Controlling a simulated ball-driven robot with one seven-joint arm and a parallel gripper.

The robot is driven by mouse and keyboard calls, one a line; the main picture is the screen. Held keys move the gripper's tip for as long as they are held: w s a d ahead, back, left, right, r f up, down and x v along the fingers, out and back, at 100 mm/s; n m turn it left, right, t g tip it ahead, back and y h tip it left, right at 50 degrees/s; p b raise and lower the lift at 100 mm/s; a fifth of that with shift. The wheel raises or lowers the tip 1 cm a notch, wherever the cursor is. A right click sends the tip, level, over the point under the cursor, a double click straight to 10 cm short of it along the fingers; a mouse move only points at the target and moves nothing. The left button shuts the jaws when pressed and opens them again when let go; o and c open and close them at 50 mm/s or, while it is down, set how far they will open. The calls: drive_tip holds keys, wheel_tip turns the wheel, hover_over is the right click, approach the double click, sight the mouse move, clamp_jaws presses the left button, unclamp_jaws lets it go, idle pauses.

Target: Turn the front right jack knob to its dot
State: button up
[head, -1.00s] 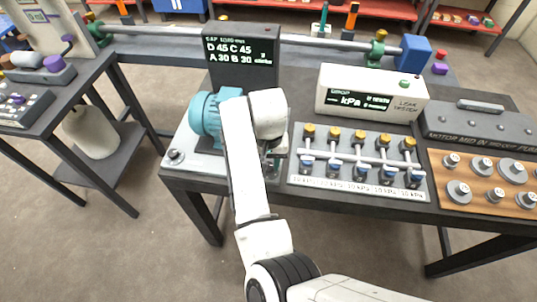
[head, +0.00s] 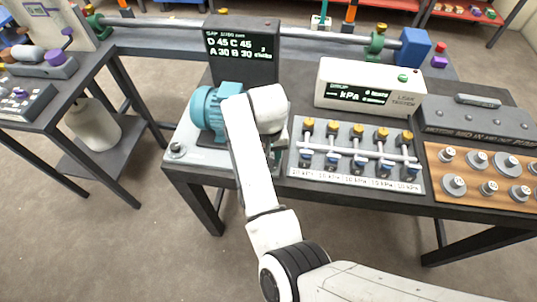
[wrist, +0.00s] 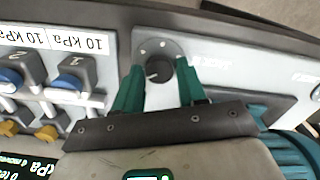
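The front right jack knob (wrist: 158,71) is a dark round knob with a pale pointer line, on a grey round dial plate in the wrist view. Small pale dots show on the plate beyond the knob. My gripper (wrist: 160,82) has its two green fingers apart, one on each side of the knob; I cannot tell if they touch it. In the head view my arm hides this knob. The teal motor (head: 214,110) stands on the pale base plate (head: 186,140). Another jack knob (head: 176,149) shows at the plate's front left corner.
A black display (head: 240,50) behind the motor reads D 45, C 45, A 30, B 30. A valve panel (head: 300,160) with several blue and yellow knobs lies close to the right of my gripper. A leak tester box (head: 370,85) stands behind it.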

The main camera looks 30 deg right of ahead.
drive_tip(key=o, duration=0.3)
wheel_tip(320, 180, up, 11)
idle(0.5)
drive_tip(key=shift+f, duration=0.15)
idle(0.3)
drive_tip(key=s+d+f+h, duration=0.1)
drive_tip(key=s+d+f, duration=0.1)
drive_tip(key=s+d, duration=0.1)
drive_tip(key=s+d+f, duration=0.2)
drive_tip(key=s+d, duration=0.2)
drive_tip(key=d, duration=0.1)
drive_tip(key=s+d+f+t+h, duration=0.1)
drive_tip(key=s+d+f, duration=0.1)
drive_tip(key=s+d, duration=0.2)
drive_tip(key=shift+d+f+n+h, duration=0.3)
drive_tip(key=shift+d, duration=0.2)
drive_tip(key=s+a+f+n+y, duration=0.1)
drive_tip(key=s+a+f, duration=0.1)
drive_tip(key=s, duration=0.7)
drive_tip(key=s+a+f+n+y, duration=0.1)
drive_tip(key=s+a+f, duration=0.2)
drive_tip(key=s, duration=0.7)
drive_tip(key=shift+s+a+f, duration=0.25)
drive_tip(key=shift+s+f, duration=0.05)
